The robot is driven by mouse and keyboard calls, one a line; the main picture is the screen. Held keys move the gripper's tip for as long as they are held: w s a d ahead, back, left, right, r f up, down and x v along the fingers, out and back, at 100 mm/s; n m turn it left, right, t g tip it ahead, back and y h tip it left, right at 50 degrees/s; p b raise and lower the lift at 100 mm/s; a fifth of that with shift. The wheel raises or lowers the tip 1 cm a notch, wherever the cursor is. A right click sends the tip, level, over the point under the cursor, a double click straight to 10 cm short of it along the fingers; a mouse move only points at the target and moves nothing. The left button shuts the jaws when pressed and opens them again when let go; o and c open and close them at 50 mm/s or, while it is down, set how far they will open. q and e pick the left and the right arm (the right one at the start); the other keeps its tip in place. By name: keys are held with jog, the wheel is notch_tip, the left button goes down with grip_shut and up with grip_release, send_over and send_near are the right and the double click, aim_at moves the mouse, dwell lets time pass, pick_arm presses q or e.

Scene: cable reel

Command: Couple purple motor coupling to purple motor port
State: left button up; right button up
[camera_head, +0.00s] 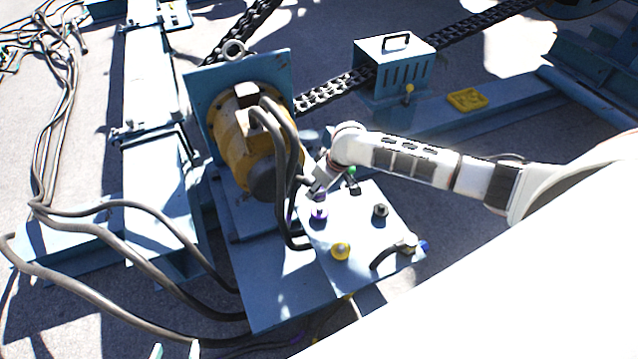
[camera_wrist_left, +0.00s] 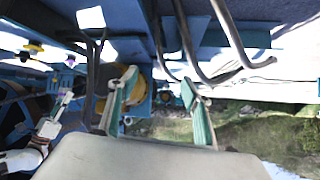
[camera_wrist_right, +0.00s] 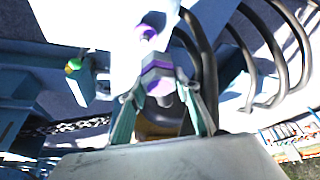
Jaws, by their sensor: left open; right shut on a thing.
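My right gripper (camera_wrist_right: 162,108) is shut on the purple motor coupling (camera_wrist_right: 158,80), a grey plug with purple bands on a dark cable. In the right wrist view the purple motor port (camera_wrist_right: 148,32) is just beyond the coupling on the pale panel; a small gap seems to separate them. In the head view the purple port (camera_head: 318,214) stands on the panel's left part, just below my right gripper (camera_head: 316,192). My left gripper (camera_head: 176,351) is open and empty at the bottom edge, with only its fingertips showing; its fingers spread wide in the left wrist view (camera_wrist_left: 155,105).
The blue panel (camera_head: 365,225) also carries a yellow port (camera_head: 340,251), a dark port (camera_head: 380,210), a green part (camera_head: 351,173) and a black cable with a blue end (camera_head: 423,246). The yellow motor (camera_head: 240,125) and its hanging dark cables (camera_head: 285,150) crowd the left side.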

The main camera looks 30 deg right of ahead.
notch_tip(320, 180, down, 2)
jog(key=w+d, duration=0.2)
jog(key=w, duration=0.1)
jog(key=b, duration=0.5)
send_over(319, 207)
jog(key=shift+n, duration=0.4)
notch_tip(319, 207, down, 5)
jog(key=shift+s+f, duration=0.1)
notch_tip(319, 207, down, 3)
jog(key=shift+r+b, duration=0.2)
jog(key=shift+b, duration=0.95)
jog(key=shift+f, duration=0.35)
pick_arm(q)
notch_tip(319, 207, down, 6)
jog(key=a, duration=0.1)
jog(key=shift+w+a, duration=0.25)
jog(key=shift+w, duration=0.05)
pick_arm(e)
jog(key=shift+f, duration=0.2)
pick_arm(q)
jog(key=shift+s, duration=0.1)
jog(key=shift+d+r, duration=0.15)
jog(key=shift+r, duration=0.05)
